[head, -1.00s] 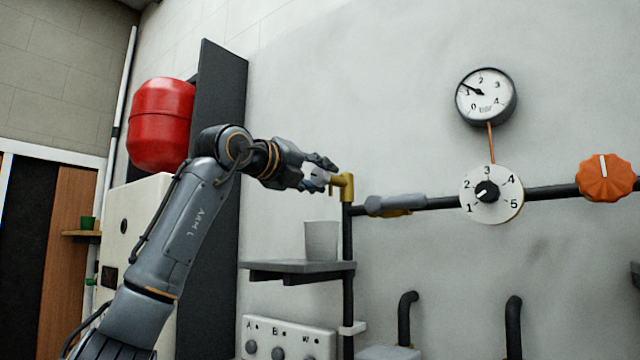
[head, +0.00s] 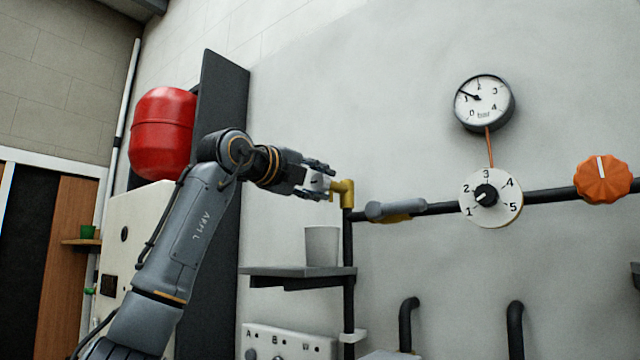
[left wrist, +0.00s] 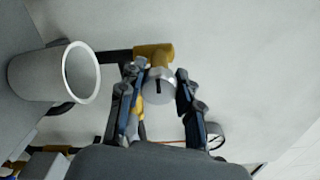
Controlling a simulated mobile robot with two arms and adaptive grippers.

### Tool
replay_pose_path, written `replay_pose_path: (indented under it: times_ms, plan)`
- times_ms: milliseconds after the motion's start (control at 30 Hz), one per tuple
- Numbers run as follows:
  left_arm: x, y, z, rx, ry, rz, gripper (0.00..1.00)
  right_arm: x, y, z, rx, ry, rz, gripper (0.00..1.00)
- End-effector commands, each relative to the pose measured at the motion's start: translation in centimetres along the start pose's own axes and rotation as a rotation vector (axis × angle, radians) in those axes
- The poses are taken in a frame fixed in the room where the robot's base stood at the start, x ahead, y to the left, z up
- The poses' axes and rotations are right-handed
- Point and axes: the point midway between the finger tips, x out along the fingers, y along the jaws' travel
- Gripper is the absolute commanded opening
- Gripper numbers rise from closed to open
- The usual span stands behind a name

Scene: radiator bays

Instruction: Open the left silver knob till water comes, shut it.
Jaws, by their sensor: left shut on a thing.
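The silver knob (head: 317,182) sits on the left end of a brass valve body (head: 344,190) at the top of a dark vertical pipe. My left gripper (head: 322,183) is shut on the knob, with one finger above and one below it. In the left wrist view the knob (left wrist: 158,88) lies between the two fingers (left wrist: 158,97), its round face towards me with a dark slot. A pale cup (head: 322,246) stands upright on the shelf below the valve. I see no water stream in either view. My right gripper is out of view.
A grey shelf (head: 298,271) juts out under the cup. To the right, a horizontal pipe carries a grey-handled valve (head: 395,208), a numbered dial (head: 490,198) and an orange knob (head: 602,179). A pressure gauge (head: 484,103) hangs above. A red tank (head: 162,134) is at left.

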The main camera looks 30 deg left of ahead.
Motion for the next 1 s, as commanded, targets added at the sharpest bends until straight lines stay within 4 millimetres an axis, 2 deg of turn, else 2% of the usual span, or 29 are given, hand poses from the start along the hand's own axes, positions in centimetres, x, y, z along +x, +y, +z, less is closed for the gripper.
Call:
replay_pose_path:
  times_ms: [200, 233, 300, 700, 867, 1000]
  plan:
    - [-0.1, -0.1, 0.1, -0.001, -0.002, -0.002, 0.03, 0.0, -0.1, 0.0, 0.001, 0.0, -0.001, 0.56]
    - [-0.1, -0.1, 0.1, -0.001, -0.002, -0.002, 0.4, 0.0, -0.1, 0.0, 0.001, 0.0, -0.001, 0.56]
    - [-0.1, -0.1, 0.1, -0.001, -0.002, -0.002, 0.55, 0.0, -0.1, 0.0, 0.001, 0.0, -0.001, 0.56]
    - [-0.5, 0.0, 0.1, 0.001, -0.001, -0.001, 0.56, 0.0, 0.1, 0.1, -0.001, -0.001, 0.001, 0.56]
    - [-3.0, 0.0, 0.1, 0.003, -0.003, -0.003, 0.56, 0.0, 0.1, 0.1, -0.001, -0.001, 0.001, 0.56]
    - [-6.1, 0.0, 0.2, 0.002, -0.004, -0.003, 0.56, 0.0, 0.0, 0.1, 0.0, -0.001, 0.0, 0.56]
